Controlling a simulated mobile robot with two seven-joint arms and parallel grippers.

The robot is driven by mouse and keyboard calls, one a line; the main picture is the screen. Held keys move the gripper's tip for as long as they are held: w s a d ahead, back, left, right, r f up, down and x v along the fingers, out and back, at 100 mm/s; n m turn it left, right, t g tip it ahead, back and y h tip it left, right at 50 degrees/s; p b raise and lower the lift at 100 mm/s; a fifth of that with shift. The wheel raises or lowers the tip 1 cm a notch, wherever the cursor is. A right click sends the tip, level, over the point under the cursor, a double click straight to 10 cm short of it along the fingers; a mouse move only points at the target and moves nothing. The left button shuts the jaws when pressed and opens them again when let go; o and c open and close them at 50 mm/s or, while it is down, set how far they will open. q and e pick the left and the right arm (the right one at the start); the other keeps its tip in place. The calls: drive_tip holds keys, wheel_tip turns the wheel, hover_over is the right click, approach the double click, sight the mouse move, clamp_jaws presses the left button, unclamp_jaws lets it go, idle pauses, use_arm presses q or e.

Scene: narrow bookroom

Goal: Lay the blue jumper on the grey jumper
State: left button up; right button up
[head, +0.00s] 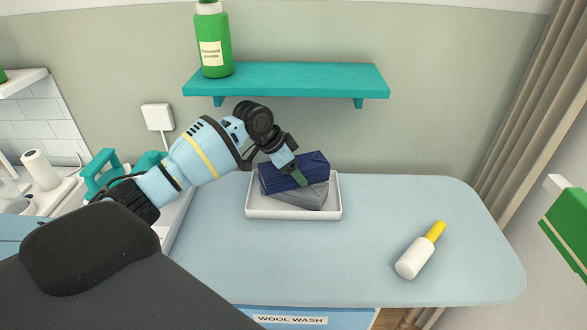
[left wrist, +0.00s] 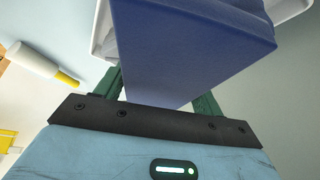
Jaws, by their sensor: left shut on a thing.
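The blue jumper (head: 292,172) is a folded dark blue block in the head view, above the grey jumper (head: 315,196). The grey jumper is folded in a white tray (head: 293,214) on the counter. My left gripper (head: 302,178) is shut on the blue jumper, its green fingers at the near side. The blue jumper (left wrist: 190,50) fills the middle of the left wrist view, between the green fingers (left wrist: 160,95). It looks slightly tilted over the grey jumper; I cannot tell whether they touch. My right gripper is not in view.
A white bottle with a yellow cap (head: 414,258) lies on the counter (head: 370,240) at right. A teal shelf (head: 290,79) with a green bottle (head: 212,42) hangs above. A green object (head: 570,230) shows at the right edge.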

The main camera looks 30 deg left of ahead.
use_arm(q)
drive_tip(key=shift+f, duration=0.2)
drive_tip(key=o, duration=1.2)
drive_tip(key=shift+r, duration=0.25)
drive_tip(key=s+a, duration=0.2)
drive_tip(key=s, duration=0.1)
drive_tip(key=s+a, duration=0.5)
drive_tip(key=s, duration=0.2)
drive_tip(key=shift+s+a+r, duration=0.1)
drive_tip(key=shift+a+r, duration=0.1)
drive_tip(key=shift+r, duration=0.2)
